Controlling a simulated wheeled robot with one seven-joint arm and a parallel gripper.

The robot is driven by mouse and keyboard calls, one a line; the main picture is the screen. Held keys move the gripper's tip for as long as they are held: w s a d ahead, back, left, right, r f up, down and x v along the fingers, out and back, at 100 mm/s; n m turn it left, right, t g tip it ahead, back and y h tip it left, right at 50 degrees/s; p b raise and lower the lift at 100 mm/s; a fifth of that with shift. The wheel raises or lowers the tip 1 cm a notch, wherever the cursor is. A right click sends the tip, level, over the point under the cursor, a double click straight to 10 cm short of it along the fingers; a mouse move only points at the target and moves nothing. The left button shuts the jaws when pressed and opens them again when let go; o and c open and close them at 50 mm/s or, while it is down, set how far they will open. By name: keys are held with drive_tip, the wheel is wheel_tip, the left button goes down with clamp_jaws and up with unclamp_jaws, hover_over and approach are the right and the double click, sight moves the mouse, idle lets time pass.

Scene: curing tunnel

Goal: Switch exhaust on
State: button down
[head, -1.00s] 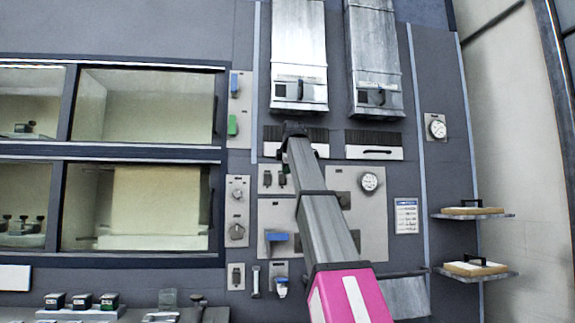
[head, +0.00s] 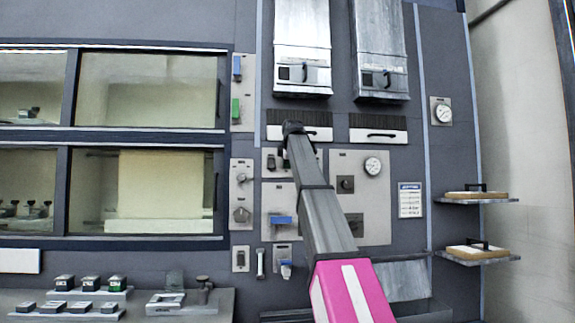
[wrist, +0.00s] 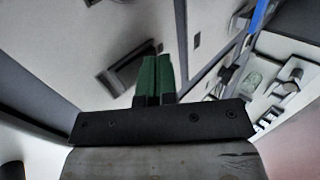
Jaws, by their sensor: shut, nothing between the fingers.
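My gripper (head: 292,128) is at the end of my raised arm in the head view, in front of the wall below the left metal hood. Its fingers are too small to make out there. In the wrist view my gripper (wrist: 158,72) has its two green fingertips together, with nothing between them. A dark blocky fitting (wrist: 126,68) on a pale plate lies just left of the fingertips; I cannot tell whether they touch. A pale panel with dark switches (head: 271,162) sits just below my gripper, partly hidden by my arm. I cannot read which switch is the exhaust.
Two metal hoods (head: 302,75) (head: 381,78) hang above. A round gauge (head: 373,166) is right of my arm. A blue handle (head: 281,220) and a grey knob (head: 241,214) are lower left. Two shelves (head: 474,200) (head: 478,260) jut out at right. A ledge (head: 60,302) holds several small blocks.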

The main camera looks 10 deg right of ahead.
drive_tip(key=shift+w+f, duration=0.1)
drive_tip(key=shift+w, duration=0.1)
drive_tip(key=shift+r, duration=0.9)
drive_tip(key=s+f+v, duration=0.1)
drive_tip(key=v, duration=1.2)
drive_tip(key=shift+s+f, duration=0.4)
